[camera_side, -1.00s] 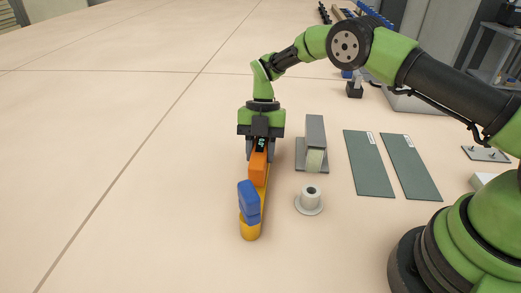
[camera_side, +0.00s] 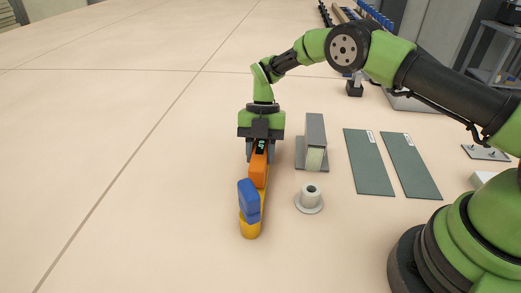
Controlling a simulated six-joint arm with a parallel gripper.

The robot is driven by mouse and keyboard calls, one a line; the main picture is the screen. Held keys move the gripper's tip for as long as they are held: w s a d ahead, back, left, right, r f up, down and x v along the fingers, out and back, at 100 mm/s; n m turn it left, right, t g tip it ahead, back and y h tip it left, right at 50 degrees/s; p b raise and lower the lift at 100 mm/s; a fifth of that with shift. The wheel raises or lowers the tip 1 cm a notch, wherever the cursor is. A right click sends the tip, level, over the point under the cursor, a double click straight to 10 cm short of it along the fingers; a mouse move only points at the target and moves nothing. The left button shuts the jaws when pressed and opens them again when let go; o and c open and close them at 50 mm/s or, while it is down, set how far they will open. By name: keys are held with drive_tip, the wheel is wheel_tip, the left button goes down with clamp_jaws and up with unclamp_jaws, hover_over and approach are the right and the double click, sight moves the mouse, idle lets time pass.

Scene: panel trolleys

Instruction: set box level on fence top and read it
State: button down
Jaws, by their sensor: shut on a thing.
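The orange box level (camera_side: 258,170) with a small dark display showing green marks is between the jaws of my gripper (camera_side: 260,153). My gripper points down and is shut on it. The digits on the display are too small to read. The yellow fence (camera_side: 250,229) runs under the level towards the front. The level is in line with the fence top, at or very near it; I cannot tell whether its whole underside touches. A blue block (camera_side: 248,197) stands on the fence's near part, in front of the level, and hides some of it.
A grey upright block on a plate (camera_side: 315,138) and a pale flanged cylinder (camera_side: 311,195) stand close on the right. Two dark green panels (camera_side: 369,163) lie beyond them. The floor on the left is clear.

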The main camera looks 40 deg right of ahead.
sight(261, 144)
drive_tip(key=shift+f, duration=0.25)
drive_tip(key=c, duration=0.7)
unclamp_jaws()
drive_tip(key=shift+v, duration=4)
drive_tip(key=shift+r, duration=0.1)
